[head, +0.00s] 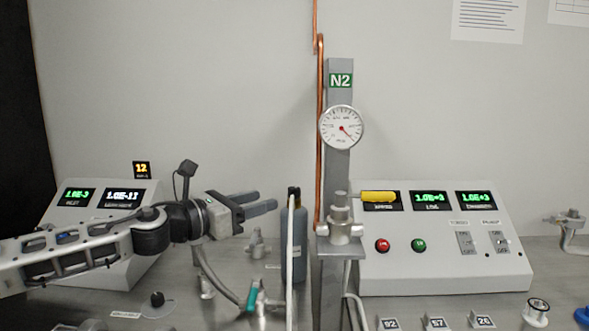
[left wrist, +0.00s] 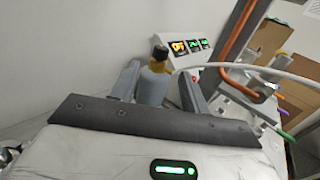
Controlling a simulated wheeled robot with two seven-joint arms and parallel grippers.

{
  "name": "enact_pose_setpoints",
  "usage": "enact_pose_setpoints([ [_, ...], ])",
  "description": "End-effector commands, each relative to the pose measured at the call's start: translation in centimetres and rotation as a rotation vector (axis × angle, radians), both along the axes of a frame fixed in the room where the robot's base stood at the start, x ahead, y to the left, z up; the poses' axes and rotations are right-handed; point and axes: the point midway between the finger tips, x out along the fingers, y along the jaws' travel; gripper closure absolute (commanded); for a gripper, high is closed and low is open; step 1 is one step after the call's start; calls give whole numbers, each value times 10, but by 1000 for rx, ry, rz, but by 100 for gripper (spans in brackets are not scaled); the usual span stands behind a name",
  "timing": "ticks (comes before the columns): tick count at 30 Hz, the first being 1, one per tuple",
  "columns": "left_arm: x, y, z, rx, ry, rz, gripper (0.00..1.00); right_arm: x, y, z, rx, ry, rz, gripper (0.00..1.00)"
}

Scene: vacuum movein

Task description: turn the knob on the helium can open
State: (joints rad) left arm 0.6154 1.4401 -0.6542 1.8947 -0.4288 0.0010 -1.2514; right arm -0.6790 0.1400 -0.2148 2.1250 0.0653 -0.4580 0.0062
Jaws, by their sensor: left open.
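The helium can is most likely the grey bottle (head: 294,245) standing behind the bench front, left of the N2 post; it carries no label I can read. Its dark, yellowish knob (head: 293,192) is on top. My left gripper (head: 266,201) points right toward the top of the can, open, with its two fingers apart. In the left wrist view the can (left wrist: 152,88) and its knob (left wrist: 159,58) appear between the open fingers, with the knob beyond the fingertips. I see no contact. A pale hose hides part of the can in the head view. My right gripper is not in view.
The N2 post (head: 337,94) with a gauge (head: 342,127) and copper pipe (head: 320,130) stands just right of the can. A sloped control panel (head: 440,265) is farther right, another display box (head: 88,225) at left. A teal-handled valve (head: 253,298) sits below my gripper.

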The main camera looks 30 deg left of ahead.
Motion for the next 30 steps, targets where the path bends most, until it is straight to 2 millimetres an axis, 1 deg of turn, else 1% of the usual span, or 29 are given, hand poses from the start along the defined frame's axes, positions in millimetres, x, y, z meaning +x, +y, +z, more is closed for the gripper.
enact_pose_setpoints([
  [1, 8, -4, 11, -5, -3, -2, 54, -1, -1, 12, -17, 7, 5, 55],
  [3, 17, -11, 11, -2, -3, -6, 54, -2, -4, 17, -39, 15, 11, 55],
  [7, 43, -22, 10, -1, -3, -6, 54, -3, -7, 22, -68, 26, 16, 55],
  [9, 56, -26, 6, -1, -3, -4, 54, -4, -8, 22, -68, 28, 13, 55],
  [15, 80, -36, 2, 1, -1, -3, 54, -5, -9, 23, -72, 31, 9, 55],
  [20, 87, -39, 0, 3, 0, -4, 54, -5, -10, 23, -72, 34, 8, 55],
  [28, 88, -39, 0, 3, 0, -3, 54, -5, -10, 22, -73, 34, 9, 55],
  [29, 87, -39, 0, 3, 0, -3, 62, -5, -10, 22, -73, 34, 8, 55],
  [30, 88, -39, 0, 3, 0, -3, 74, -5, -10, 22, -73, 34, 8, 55],
])
